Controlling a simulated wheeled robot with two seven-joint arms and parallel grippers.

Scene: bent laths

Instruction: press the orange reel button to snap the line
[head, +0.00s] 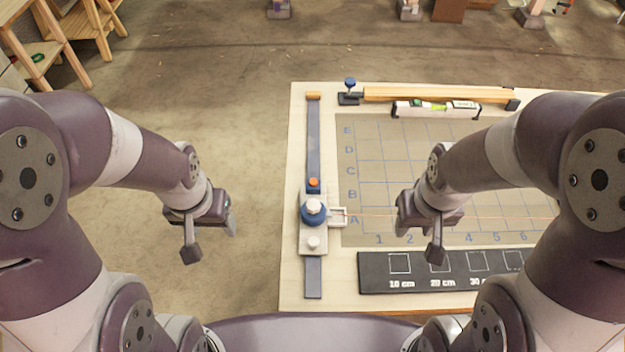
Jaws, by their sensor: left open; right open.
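The orange reel button (314,183) sits on the dark upright rail at the left side of the board, just above a blue round knob (313,211). A thin orange-red line (500,217) runs across the gridded mat along row A, right of a small white frame (340,217). My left gripper (212,240) is open and empty over the floor, left of the board. My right gripper (420,238) is open over the mat's lower part, right of the knob and apart from the button. It hides part of the mat and perhaps of the line.
The pale board (296,150) carries a blue-gridded mat (350,150) with letters and numbers. A black strip (375,272) with length marks lies along the front. A spirit level (435,108) and wooden lath (430,94) lie at the back. Wooden shelving (50,50) stands far left.

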